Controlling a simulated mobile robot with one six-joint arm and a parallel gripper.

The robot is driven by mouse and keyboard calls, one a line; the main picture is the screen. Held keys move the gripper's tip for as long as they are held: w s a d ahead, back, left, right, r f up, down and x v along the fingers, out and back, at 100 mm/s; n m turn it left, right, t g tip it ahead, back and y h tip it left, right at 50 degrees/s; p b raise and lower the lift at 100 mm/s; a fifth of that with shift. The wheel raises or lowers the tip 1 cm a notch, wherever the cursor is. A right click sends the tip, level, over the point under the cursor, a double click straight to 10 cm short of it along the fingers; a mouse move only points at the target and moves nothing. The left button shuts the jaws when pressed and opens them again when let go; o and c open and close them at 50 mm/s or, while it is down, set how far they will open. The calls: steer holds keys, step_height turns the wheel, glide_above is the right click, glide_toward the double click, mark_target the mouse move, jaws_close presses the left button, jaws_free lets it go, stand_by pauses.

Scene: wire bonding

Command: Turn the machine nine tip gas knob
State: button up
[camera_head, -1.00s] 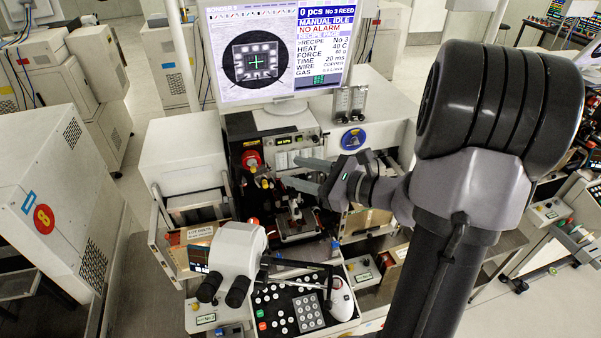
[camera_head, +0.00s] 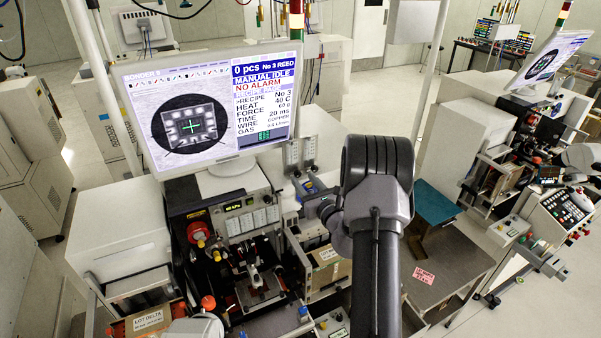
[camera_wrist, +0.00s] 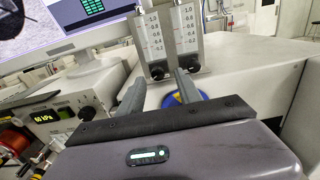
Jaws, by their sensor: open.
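Two clear gas flowmeters with printed scales stand side by side right of the monitor: the left flowmeter (camera_wrist: 152,45) and the right flowmeter (camera_wrist: 187,38). They also show in the head view, the left (camera_head: 292,155) and the right (camera_head: 308,150). Each has a small knob at its foot, the left knob (camera_wrist: 157,72) and the right knob (camera_wrist: 190,63). No label telling which is tip gas is readable. My gripper (camera_wrist: 160,76) is open and empty, its fingers pointing at the feet of the flowmeters. In the head view my gripper (camera_head: 302,186) is just below them, partly hidden by my arm.
The monitor (camera_head: 210,105) of the bonder stands left of the flowmeters. A panel with a green pressure readout (camera_wrist: 43,116) is below it. A blue round badge (camera_wrist: 172,100) lies behind the right finger.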

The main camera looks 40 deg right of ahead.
mark_target(299, 175)
steer(key=shift+w+a+r, duration=0.1)
steer(key=shift+w+r, duration=0.05)
steer(key=shift+w, duration=0.35)
steer(key=shift+w+r, duration=0.15)
steer(key=shift+w, duration=0.3)
steer(key=shift+w+d+f, duration=0.25)
steer(key=shift+w+d, duration=0.15)
steer(key=shift+w, duration=0.3)
steer(key=shift+s+r, duration=0.1)
steer(key=shift+s+a, duration=0.1)
steer(key=shift+a, duration=0.05)
steer(key=shift+c, duration=1.1)
jaws_close()
